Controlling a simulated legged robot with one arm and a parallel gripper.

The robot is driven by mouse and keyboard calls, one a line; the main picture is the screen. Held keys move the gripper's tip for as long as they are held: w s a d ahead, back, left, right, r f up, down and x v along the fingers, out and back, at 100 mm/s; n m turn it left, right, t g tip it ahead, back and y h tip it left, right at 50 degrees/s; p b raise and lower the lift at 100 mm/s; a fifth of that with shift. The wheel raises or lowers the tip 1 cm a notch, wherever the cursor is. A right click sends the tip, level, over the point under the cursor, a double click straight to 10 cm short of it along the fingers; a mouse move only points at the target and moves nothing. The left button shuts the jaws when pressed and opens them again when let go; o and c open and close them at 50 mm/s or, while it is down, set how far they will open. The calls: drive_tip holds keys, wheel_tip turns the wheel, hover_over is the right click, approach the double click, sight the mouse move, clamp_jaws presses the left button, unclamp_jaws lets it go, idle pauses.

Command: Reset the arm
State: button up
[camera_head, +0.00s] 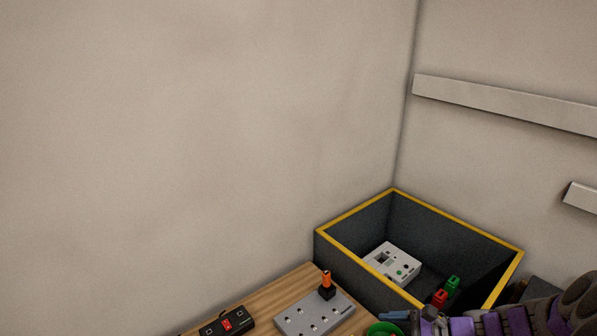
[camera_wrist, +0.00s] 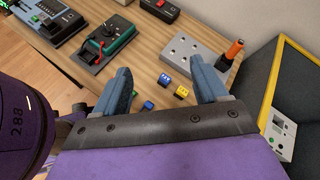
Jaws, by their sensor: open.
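In the head view my purple arm reaches in from the lower right corner, and a blue-grey finger (camera_head: 394,315) shows at the bottom edge, in front of the bin.
A dark bin with a yellow rim (camera_head: 345,213) stands in the corner, holding a white device (camera_head: 392,262) and red and green pieces (camera_head: 440,298). A grey panel (camera_head: 305,318) with an orange-handled part (camera_head: 326,284) and a black power strip (camera_head: 228,324) are on the table.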

drive_tip(key=s+a+r+n+g+h, duration=0.4)
drive_tip(key=s+a+r+n+g, duration=0.25)
drive_tip(key=s+a+n, duration=0.55)
drive_tip(key=s+d+r+n+h, duration=0.2)
drive_tip(key=s+n+h, duration=0.1)
drive_tip(key=s, duration=0.4)
drive_tip(key=s+d+r+n+h, duration=0.2)
drive_tip(key=s+n+h, duration=0.1)
drive_tip(key=s, duration=0.4)
drive_tip(key=shift+s+r+n+h, duration=0.25)
drive_tip(key=shift+s+n+h, duration=0.1)
drive_tip(key=shift+h, duration=0.15)
drive_tip(key=shift+d, duration=0.1)
